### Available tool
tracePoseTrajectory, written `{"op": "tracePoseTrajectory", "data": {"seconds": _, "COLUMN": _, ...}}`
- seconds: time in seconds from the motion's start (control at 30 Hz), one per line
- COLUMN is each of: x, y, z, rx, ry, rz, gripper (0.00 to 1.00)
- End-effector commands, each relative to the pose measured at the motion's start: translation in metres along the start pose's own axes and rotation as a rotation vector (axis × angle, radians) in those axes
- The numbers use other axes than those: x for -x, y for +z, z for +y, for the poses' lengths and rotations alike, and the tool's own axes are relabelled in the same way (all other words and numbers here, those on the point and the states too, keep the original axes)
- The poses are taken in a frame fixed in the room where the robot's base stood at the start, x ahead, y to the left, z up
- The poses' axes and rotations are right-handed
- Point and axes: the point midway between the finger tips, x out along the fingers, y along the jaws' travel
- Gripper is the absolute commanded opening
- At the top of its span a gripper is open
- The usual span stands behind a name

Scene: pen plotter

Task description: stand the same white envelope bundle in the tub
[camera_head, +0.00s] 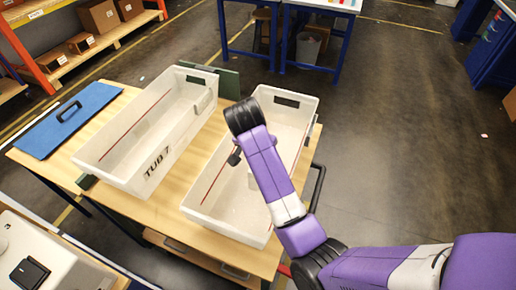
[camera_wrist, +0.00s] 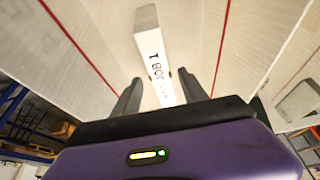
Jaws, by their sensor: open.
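The white envelope bundle (camera_wrist: 152,48) stands upright inside a white tub, seen in the wrist view as a narrow white block with dark lettering on its near face. My gripper (camera_wrist: 160,79) is open, with one dark finger on each side of the bundle's lower part in the picture; small gaps show, and I cannot tell whether either finger touches it. In the head view my gripper (camera_head: 235,157) is down inside the right-hand white tub (camera_head: 228,228). The bundle cannot be made out there, as my arm covers part of that tub.
A second white tub (camera_head: 120,172), lettered TUB 7, stands to the left on the wooden table (camera_head: 178,210) and looks empty. A blue board (camera_head: 70,118) with a handle lies at the table's left. Red lines run along the tub walls. Open floor lies to the right.

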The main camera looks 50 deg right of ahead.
Motion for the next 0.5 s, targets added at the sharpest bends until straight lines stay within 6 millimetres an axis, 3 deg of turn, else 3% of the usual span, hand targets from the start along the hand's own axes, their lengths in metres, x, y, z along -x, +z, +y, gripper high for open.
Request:
{"op": "tracePoseTrajectory", "data": {"seconds": 0.2, "x": 0.036, "y": 0.000, "z": -0.002, "rx": 0.001, "ry": -0.004, "rz": 0.002, "gripper": 0.51}}
{"op": "tracePoseTrajectory", "data": {"seconds": 0.5, "x": 0.050, "y": 0.000, "z": -0.001, "rx": 0.001, "ry": -0.001, "rz": 0.000, "gripper": 0.51}}
